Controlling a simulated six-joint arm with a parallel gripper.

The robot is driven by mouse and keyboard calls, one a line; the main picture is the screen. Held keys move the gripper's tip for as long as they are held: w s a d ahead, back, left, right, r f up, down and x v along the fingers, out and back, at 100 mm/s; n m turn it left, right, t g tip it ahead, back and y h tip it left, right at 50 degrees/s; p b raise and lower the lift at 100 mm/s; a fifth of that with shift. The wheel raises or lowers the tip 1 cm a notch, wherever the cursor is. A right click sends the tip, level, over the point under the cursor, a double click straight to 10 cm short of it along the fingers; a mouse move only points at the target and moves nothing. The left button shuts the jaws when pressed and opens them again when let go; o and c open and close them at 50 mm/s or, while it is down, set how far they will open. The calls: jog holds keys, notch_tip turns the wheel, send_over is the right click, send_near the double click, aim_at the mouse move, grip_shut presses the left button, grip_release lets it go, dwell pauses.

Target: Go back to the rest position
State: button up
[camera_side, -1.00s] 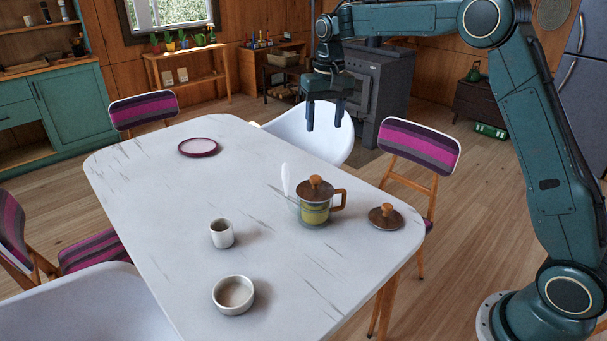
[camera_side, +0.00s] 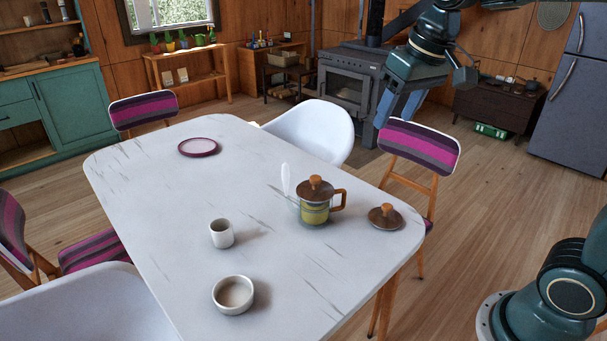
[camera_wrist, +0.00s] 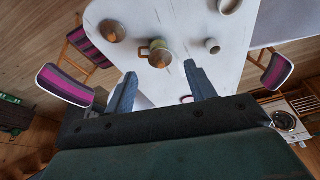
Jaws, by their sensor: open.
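My gripper (camera_side: 398,108) is at the upper right of the side view, beyond the table's right side and above the striped chair there. In the wrist view its two fingers (camera_wrist: 160,92) stand well apart with nothing between them. The white table (camera_side: 165,215) lies below and to the left, clear of the gripper. On it stands a glass pot (camera_side: 314,215) with a wooden lid and handle. A second wooden lid (camera_side: 385,217) lies to its right. A white cup (camera_side: 221,234), a white bowl (camera_side: 233,295) and a pink-rimmed plate (camera_side: 198,147) are also on the table.
A striped chair (camera_side: 419,148) stands at the table's right and a white chair (camera_side: 312,130) behind it. A dark stove (camera_side: 346,85), a low brown cabinet (camera_side: 500,103) and a fridge (camera_side: 572,105) stand farther back. The floor (camera_side: 495,190) right of the table is open.

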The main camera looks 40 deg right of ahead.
jog(key=s+f+n+t, duration=0.1)
jog(key=s+f, duration=0.1)
jog(key=s, duration=0.5)
jog(key=s+a+f+n+t, duration=0.1)
jog(key=s+f, duration=0.2)
jog(key=s, duration=0.5)
jog(key=shift+a+f, duration=0.15)
jog(key=shift+a, duration=0.15)
